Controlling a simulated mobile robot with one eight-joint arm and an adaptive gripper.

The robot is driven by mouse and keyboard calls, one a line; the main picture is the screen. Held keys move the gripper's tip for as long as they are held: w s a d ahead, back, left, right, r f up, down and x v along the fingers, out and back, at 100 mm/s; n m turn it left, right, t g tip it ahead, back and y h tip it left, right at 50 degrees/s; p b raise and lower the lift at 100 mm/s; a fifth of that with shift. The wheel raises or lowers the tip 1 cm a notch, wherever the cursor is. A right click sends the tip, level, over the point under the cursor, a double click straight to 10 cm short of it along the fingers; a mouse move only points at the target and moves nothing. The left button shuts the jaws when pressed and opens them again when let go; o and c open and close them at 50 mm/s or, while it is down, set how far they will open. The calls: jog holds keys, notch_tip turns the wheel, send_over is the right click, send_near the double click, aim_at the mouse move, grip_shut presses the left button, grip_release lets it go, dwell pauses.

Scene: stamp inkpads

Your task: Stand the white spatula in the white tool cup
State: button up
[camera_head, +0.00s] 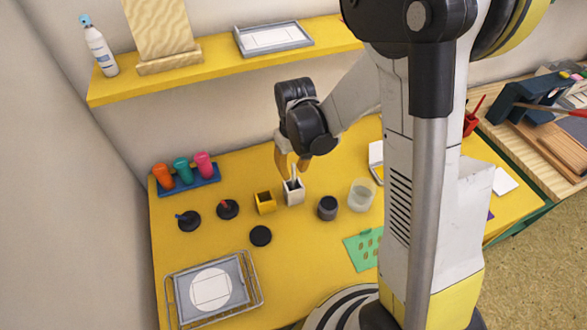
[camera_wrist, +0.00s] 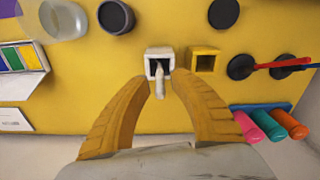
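The white tool cup (camera_head: 293,196) is a small square holder on the yellow table; it also shows in the wrist view (camera_wrist: 152,52). The white spatula (camera_wrist: 160,80) stands in the cup, its upper part sticking out of the dark opening. It also shows thinly in the head view (camera_head: 293,175). My gripper (camera_wrist: 161,77) points down over the cup, with one yellow finger on each side of the spatula. Gaps show between both fingers and the spatula, so the gripper is open and empty. The spatula's lower end is hidden inside the cup.
A yellow square cup (camera_head: 265,203) stands close left of the white cup. A dark round jar (camera_head: 327,208) and a clear jar (camera_head: 361,195) stand to its right. Black inkpads (camera_head: 189,221), colored bottles (camera_head: 182,172) and a wire tray (camera_head: 258,283) are farther left. A shelf (camera_head: 205,68) is above.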

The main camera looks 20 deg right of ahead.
notch_tip(320, 180, up, 12)
jog(key=p, duration=0.4)
jog(key=shift+s, duration=0.15)
jog(key=s+r+m+t, duration=0.1)
jog(key=s+r+t, duration=0.6)
jog(key=s+r, duration=0.5)
jog(key=shift+s+m, duration=0.25)
jog(key=shift+m, duration=0.15)
jog(key=shift+f, duration=0.1)
